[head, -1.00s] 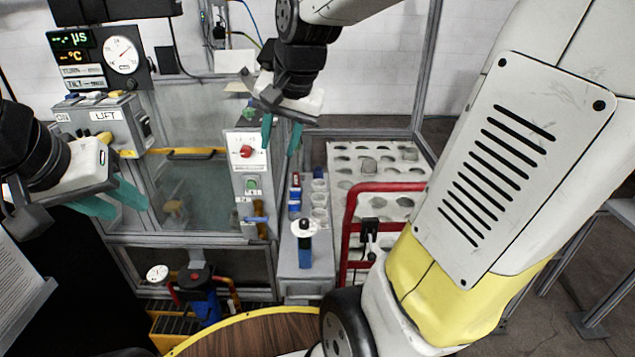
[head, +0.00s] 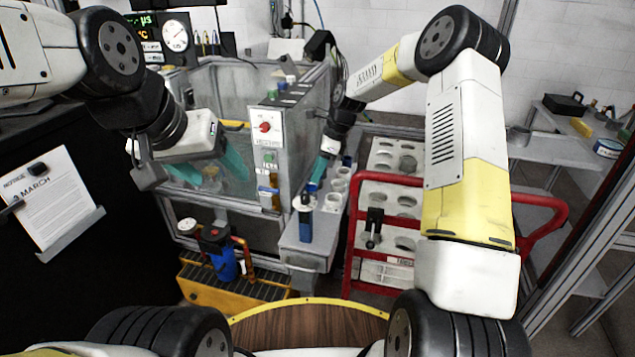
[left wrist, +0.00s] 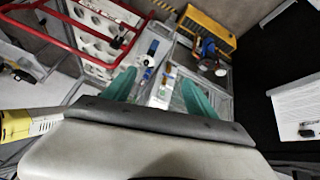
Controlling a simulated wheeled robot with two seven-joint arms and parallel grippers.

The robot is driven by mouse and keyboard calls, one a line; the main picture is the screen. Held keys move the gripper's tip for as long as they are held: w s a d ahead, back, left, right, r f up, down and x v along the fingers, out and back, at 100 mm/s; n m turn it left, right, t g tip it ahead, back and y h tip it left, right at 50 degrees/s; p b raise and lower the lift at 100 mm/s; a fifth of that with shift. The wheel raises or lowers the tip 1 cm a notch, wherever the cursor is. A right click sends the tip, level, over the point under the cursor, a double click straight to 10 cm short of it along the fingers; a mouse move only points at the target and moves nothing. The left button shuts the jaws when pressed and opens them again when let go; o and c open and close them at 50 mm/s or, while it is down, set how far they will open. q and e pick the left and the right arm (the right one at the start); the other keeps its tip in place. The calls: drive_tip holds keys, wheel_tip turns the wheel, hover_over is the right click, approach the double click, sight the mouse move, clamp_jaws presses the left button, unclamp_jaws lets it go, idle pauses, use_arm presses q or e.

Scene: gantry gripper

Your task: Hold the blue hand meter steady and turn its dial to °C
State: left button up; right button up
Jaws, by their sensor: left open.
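The blue hand meter (head: 305,222) stands upright on a narrow grey bench (head: 297,249), its white and dark dial (head: 307,202) at the top. The °C mark is too small to read. My right gripper (head: 317,180) is just above and behind the meter, apart from it as far as I can tell. Its teal fingers are seen edge-on, so its opening is unclear. My left gripper (head: 218,177) is open and empty, left of the meter in front of the clear-walled cabinet. Its spread teal fingers also show in the left wrist view (left wrist: 158,78).
White cups (head: 335,200) stand in a row behind the meter. A red-framed cart (head: 352,235) is close on the right. A control panel with a red knob (head: 265,127) rises behind left. A blue canister (head: 219,255) and a yellow crate (head: 225,290) sit lower left.

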use_arm(q)
drive_tip(key=w+d+f+m, duration=0.1)
drive_tip(key=w+f, duration=0.2)
drive_tip(key=w, duration=0.4)
drive_tip(key=w+d+f+m, duration=0.15)
drive_tip(key=w+f, duration=0.25)
drive_tip(key=w, duration=0.4)
drive_tip(key=m+t, duration=0.3)
hover_over(304, 226)
drive_tip(key=s+a, duration=0.5)
drive_tip(key=a, duration=0.1)
wheel_tip(304, 226, down, 27)
drive_tip(key=d+f+t, duration=0.1)
drive_tip(key=f, duration=0.1)
drive_tip(key=w+d+f+n+t+h, duration=0.1)
drive_tip(key=d+f, duration=0.1)
drive_tip(key=f, duration=0.1)
drive_tip(key=d+f, duration=0.1)
drive_tip(key=f, duration=0.2)
drive_tip(key=shift+w+d+f+n+t+h, duration=0.2)
drive_tip(key=shift+w+n+t+h, duration=0.1)
drive_tip(key=shift+w+t, duration=0.1)
drive_tip(key=shift+w+d+f+n+t, duration=0.2)
drive_tip(key=shift+d+f+n+t, duration=0.15)
drive_tip(key=shift+n+t, duration=0.15)
drive_tip(key=shift+w+d+f+h, duration=0.1)
drive_tip(key=shift+w+d+h, duration=0.05)
drive_tip(key=shift+w+h, duration=0.15)
drive_tip(key=x, duration=0.7)
drive_tip(key=shift+w, duration=0.2)
